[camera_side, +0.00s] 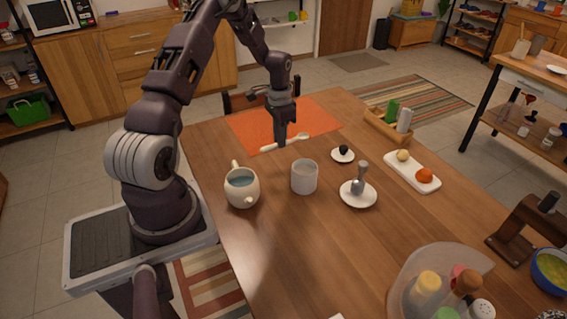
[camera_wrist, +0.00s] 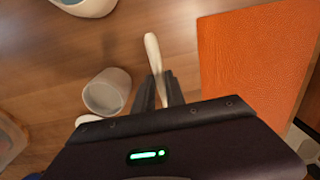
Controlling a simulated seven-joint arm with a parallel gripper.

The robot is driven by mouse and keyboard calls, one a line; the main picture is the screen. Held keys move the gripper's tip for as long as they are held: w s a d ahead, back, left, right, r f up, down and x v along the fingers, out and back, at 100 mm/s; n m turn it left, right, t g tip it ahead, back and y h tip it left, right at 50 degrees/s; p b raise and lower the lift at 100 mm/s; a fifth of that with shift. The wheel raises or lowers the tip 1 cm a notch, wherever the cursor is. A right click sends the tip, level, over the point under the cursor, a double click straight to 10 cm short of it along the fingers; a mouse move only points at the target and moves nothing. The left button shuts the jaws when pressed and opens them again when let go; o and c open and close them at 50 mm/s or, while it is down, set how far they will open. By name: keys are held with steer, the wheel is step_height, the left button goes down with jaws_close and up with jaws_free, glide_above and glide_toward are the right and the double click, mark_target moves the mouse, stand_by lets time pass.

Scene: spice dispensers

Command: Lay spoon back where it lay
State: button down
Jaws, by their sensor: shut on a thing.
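The pale spoon (camera_side: 297,138) lies level at or just above the table, along the near edge of the orange mat (camera_side: 250,127). My gripper (camera_side: 281,140) points straight down and is shut on it. In the wrist view my gripper (camera_wrist: 160,88) has the spoon (camera_wrist: 152,48) between its two fingers, and one end sticks out past them. There the spoon is over bare wood, left of the orange mat (camera_wrist: 255,50). The spoon's other end is hidden behind my gripper in that view. I cannot tell whether the spoon touches the table.
A white cup (camera_side: 304,178) and a cream pot with liquid (camera_side: 241,184) stand nearer the camera. Saucers (camera_side: 343,159) (camera_side: 358,199), a white tray with round foods (camera_side: 405,172) and a wooden caddy (camera_side: 384,127) stand to the right. Bare wood lies between the spoon and the cup.

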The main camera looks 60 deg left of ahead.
mark_target(280, 166)
step_height(280, 166, down, 8)
steer(key=shift+f, duration=0.1)
steer(key=c, duration=1.4)
jaws_free()
steer(key=r, duration=0.9)
steer(key=d+r, duration=0.1)
steer(key=r, duration=0.3)
steer(key=shift+w+r, duration=0.2)
steer(key=shift+r, duration=0.05)
steer(key=s+d+r+t+y, duration=0.1)
steer(key=s+d+r, duration=0.1)
steer(key=d+r, duration=0.75)
steer(key=s+d+r+t, duration=0.1)
steer(key=s+d+r, duration=0.2)
steer(key=d+r, duration=0.6)
steer(key=s+d+r+t, duration=0.1)
steer(key=s+d, duration=0.2)
steer(key=s, duration=0.2)
steer(key=s+d+r+t, duration=0.1)
steer(key=s+d+r, duration=0.1)
steer(key=s+d, duration=0.2)
steer(key=s+d+r+t+h, duration=0.1)
steer(key=s+d+r, duration=0.1)
steer(key=s+d, duration=0.2)
steer(key=shift+s+t, duration=0.3)
steer(key=shift+s, duration=1.55)
